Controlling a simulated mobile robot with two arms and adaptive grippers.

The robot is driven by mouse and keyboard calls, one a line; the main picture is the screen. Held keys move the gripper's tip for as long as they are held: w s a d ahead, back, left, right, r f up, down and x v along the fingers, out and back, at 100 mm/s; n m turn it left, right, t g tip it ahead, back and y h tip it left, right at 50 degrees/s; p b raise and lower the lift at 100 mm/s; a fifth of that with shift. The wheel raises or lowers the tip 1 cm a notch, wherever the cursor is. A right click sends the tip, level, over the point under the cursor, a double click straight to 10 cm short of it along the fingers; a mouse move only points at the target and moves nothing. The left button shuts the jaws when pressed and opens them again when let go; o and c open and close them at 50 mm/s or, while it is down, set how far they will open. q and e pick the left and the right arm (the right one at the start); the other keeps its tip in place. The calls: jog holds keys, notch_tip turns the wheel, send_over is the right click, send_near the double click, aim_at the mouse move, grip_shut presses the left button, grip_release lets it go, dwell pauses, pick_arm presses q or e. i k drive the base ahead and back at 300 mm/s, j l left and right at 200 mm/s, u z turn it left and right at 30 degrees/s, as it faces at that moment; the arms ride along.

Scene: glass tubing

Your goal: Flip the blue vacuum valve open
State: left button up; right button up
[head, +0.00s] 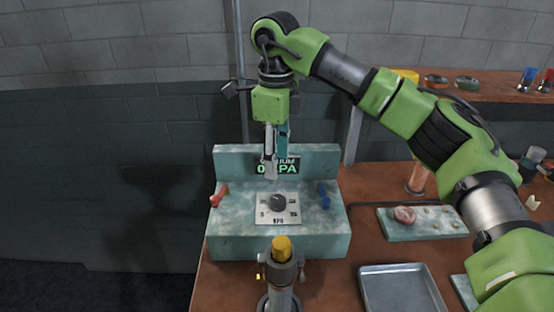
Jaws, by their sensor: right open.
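The blue valve lever (324,195) stands on the right side of the pale green marbled vacuum box (237,243). A red lever (219,195) is on the left side of the box, and a dark round knob (277,203) sits on a plate marked KPA in the middle. My right gripper (274,172) points down above the box, in front of the display panel (225,164), up and to the left of the blue lever. It is open and empty, apart from the levers. It hides part of the display text. My left gripper is not in view.
A burner-like stand with a yellow top (282,248) is in front of the box. A metal tray (400,290) and a green slab with small round items (430,221) lie on the brown table to the right. A shelf (490,90) holds several small objects.

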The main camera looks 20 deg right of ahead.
aim_at(325, 202)
jog(key=k+j, duration=0.15)
jog(key=j, duration=0.25)
jog(key=k+j, duration=0.15)
jog(key=j, duration=0.25)
jog(key=k+j, duration=0.1)
jog(key=j, duration=0.3)
jog(key=k+j, duration=0.15)
jog(key=j, duration=0.25)
jog(key=k+j, duration=0.15)
jog(key=j, duration=0.25)
